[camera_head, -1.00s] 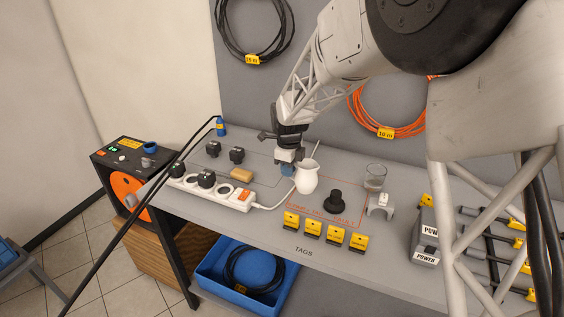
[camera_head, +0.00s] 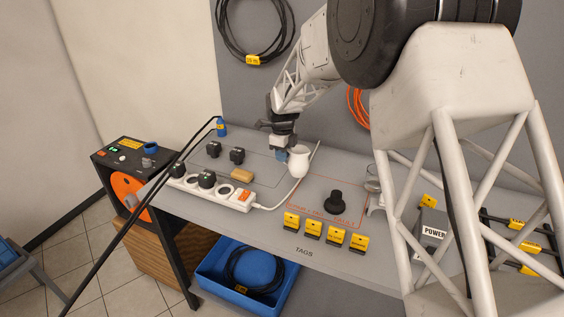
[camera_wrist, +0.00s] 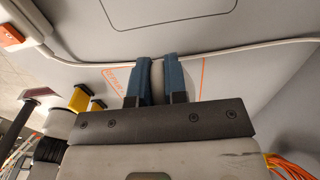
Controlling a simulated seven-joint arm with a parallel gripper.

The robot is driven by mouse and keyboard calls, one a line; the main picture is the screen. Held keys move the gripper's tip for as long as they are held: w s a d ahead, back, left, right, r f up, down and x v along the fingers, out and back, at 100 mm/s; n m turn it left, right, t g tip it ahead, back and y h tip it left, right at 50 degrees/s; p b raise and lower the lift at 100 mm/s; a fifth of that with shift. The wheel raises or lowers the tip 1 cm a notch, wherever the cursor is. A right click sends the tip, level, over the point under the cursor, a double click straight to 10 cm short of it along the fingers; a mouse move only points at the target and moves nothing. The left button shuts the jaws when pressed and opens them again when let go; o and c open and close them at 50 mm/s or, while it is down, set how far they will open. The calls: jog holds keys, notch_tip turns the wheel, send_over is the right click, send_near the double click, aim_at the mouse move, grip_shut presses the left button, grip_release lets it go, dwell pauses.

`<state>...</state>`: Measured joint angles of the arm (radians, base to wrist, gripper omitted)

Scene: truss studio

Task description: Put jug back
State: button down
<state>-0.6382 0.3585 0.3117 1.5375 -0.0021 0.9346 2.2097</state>
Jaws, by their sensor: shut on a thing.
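The white jug (camera_head: 299,161) is upright at my gripper (camera_head: 282,155), over the grey bench near the left edge of the orange-outlined area. My gripper is shut on the jug, on its left side in the head view. I cannot tell whether the jug's base touches the bench.
A white power strip (camera_head: 213,190) with plugs and its cable lies left of the jug. A black knob (camera_head: 334,201), yellow tags (camera_head: 313,231) and a glass (camera_head: 372,180), partly hidden by my arm, are to the right. A tan block (camera_head: 242,175) lies left.

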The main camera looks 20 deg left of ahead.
jog(key=shift+w+a, duration=0.1)
jog(key=shift+w+a, duration=0.1)
jog(key=shift+w, duration=0.05)
jog(key=shift+w+a+f, duration=0.1)
jog(key=shift+f, duration=1.7)
jog(key=shift+f, duration=0.1)
jog(key=c, duration=1.1)
grip_release()
jog(key=shift+c, duration=0.2)
notch_tip(320, 180, up, 12)
